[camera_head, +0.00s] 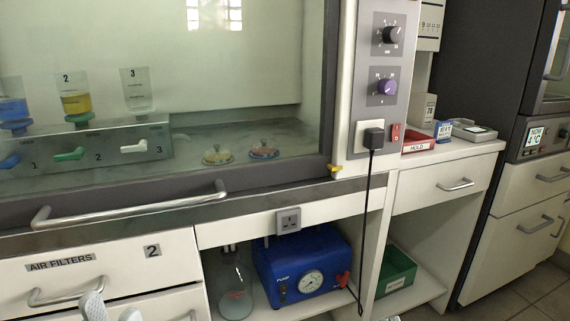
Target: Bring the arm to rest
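My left gripper (111,309) shows only at its fingertips, at the bottom left edge in front of the lower drawers. The two pale grey fingertips stand apart with a gap between them, and I see nothing held there. The rest of the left gripper and its arm are below the picture.
Close by are the drawer handle (64,292) and the fume hood's sash handle (130,204). A blue pump (303,268) and a flask (235,291) stand in the open shelf. A black cord (367,220) hangs in front. A green crate (396,270) sits at right.

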